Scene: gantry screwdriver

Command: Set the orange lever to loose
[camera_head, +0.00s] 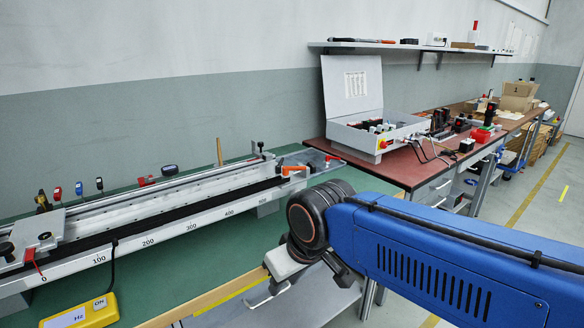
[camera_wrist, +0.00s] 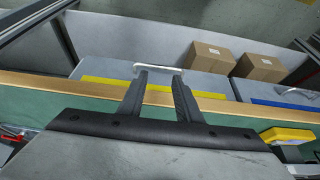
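The orange lever (camera_head: 294,169) is at the right end of the long grey gantry rail (camera_head: 215,206) on the green bench. Its handle lies about level, along the rail; I cannot tell whether this is loose or tight. My gripper (camera_wrist: 160,74) is open and empty, its two dark fingers apart. It points down past the bench's wooden front edge towards a grey drawer front with a pale handle (camera_wrist: 157,67); I cannot tell if they touch. In the head view my wrist is in front of the bench, below and apart from the lever. The lever does not show in the wrist view.
A yellow Hz box (camera_head: 80,312) stands at the bench's front left. Several small tools stand behind the rail's left part. A red-topped table (camera_head: 385,168) with an open grey case (camera_head: 352,92) adjoins at right. Two cardboard boxes (camera_wrist: 210,57) (camera_wrist: 259,67) show below the bench level.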

